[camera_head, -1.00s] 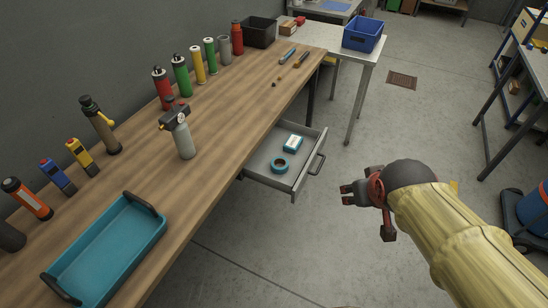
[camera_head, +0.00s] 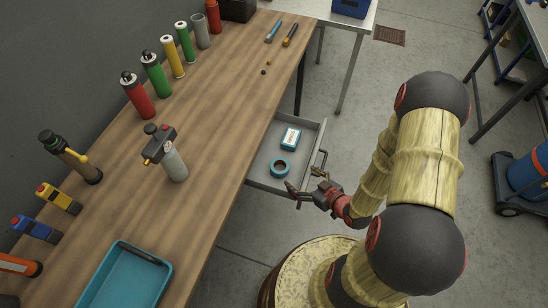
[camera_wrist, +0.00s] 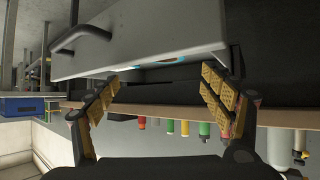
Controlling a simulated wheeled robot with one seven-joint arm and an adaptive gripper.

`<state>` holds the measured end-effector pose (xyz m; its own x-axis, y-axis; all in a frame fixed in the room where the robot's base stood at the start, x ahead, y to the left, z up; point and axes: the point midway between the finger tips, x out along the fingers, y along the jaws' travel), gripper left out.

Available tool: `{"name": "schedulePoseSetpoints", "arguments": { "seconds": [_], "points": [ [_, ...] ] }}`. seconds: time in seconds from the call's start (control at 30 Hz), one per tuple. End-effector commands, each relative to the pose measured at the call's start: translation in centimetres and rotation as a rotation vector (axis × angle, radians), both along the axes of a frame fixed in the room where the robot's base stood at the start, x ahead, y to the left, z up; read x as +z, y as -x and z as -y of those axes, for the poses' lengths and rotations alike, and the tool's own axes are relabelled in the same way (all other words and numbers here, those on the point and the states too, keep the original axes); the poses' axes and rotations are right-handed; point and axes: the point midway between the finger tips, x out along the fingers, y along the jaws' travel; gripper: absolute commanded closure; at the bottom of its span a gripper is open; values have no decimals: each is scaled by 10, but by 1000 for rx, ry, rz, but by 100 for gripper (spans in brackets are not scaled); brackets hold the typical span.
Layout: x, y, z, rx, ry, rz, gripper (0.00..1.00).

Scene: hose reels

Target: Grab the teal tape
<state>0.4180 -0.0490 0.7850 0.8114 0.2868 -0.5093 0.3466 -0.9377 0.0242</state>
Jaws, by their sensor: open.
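The teal tape (camera_head: 280,168) is a ring lying flat in the open drawer (camera_head: 262,179) under the workbench, towards the drawer's near end. A small teal and white box (camera_head: 291,138) lies behind it in the same drawer. My gripper (camera_head: 302,187) is open and empty, just right of the tape in the head view and close to the drawer's front and handle. In the wrist view my open fingers (camera_wrist: 162,88) spread on either side, with the drawer front (camera_wrist: 140,42) beyond them. Only a sliver of teal shows over the drawer edge there.
The wooden workbench (camera_head: 215,130) overhangs the drawer on the left. It carries spray cans, a torch-topped canister (camera_head: 173,160) and a teal tray (camera_head: 127,278). The drawer handle (camera_head: 321,163) sticks out on the right. A metal table (camera_head: 350,30) stands behind; the floor between is clear.

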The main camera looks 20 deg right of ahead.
Motion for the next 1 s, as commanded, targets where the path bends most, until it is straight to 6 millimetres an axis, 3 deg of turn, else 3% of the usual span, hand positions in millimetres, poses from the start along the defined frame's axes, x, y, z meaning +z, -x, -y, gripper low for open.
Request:
{"name": "schedulePoseSetpoints", "arguments": {
  "seconds": [0.2, 0.6, 1.0],
  "points": [
    [-4, 2, -11, 2, -36, 25, 19],
    [-30, -41, -27, 4, -35, 24, 19],
    [-46, -69, -38, 4, -35, 24, 19]
  ]
}}
